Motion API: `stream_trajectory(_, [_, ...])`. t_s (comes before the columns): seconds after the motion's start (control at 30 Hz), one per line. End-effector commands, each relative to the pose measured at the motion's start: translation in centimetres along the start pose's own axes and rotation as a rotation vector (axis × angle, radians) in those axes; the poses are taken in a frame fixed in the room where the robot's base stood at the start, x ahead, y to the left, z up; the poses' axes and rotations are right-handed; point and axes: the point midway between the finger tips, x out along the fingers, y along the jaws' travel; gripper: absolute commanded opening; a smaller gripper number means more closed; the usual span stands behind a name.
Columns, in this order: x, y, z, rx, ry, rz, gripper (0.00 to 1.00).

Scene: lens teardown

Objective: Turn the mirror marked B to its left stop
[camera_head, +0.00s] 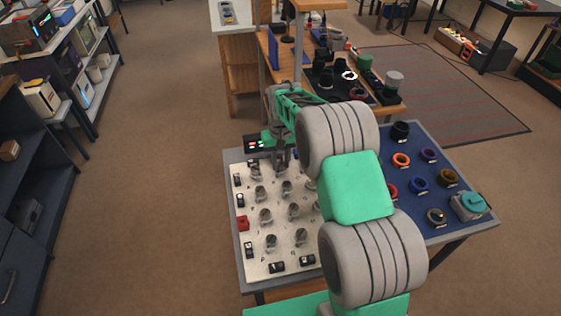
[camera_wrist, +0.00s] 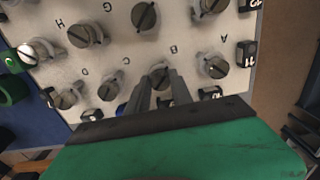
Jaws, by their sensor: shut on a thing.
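The mirror marked B (camera_wrist: 159,74) is a round grey knob-like mount on the white board, with its letter printed beside it in the wrist view. My gripper (camera_wrist: 161,86) reaches over the board with its fingers closed on this mirror, covering part of it. In the head view, my gripper (camera_head: 281,160) points down at the board's far edge; the mirror there is hard to make out behind the fingers. How far the mirror is turned cannot be told.
Mirror A (camera_wrist: 214,67) and mirror C (camera_wrist: 111,87) stand close on either side. Several more mirrors fill the white board (camera_head: 250,262). A blue mat (camera_head: 465,228) with coloured rings lies to the right.

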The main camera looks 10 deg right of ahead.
Motion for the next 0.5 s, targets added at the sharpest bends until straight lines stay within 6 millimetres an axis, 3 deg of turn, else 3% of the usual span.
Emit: stream_trajectory(0.5, [0.04, 0.01, -0.04, -0.147, 0.001, 0.0, 0.0])
